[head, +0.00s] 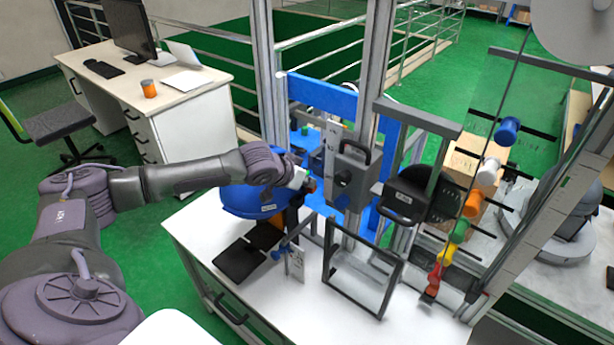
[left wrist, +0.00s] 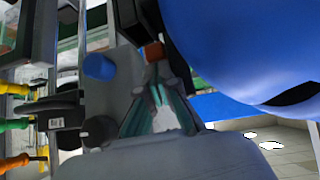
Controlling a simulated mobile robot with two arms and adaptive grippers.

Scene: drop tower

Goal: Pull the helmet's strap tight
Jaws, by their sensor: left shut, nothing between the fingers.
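The blue helmet (head: 245,203) sits at the left side of the drop tower, partly hidden behind my left arm. Its smooth blue shell fills the upper right of the left wrist view (left wrist: 245,45). My left gripper (head: 304,181) is at the helmet's right side, its fingers (left wrist: 160,90) shut and empty. A small orange-red piece (left wrist: 153,52) lies just beyond the fingertips in the left wrist view. I cannot tell whether it is part of the strap, or whether the fingers touch it. The strap itself cannot be clearly made out. My right gripper is not in view.
The white table (head: 210,232) carries black pads, a dark open frame (head: 327,262) and the tower's metal uprights close to my left gripper. Coloured handles (head: 473,203) line a rail at the right. A desk (head: 190,90) with a monitor stands behind at the left.

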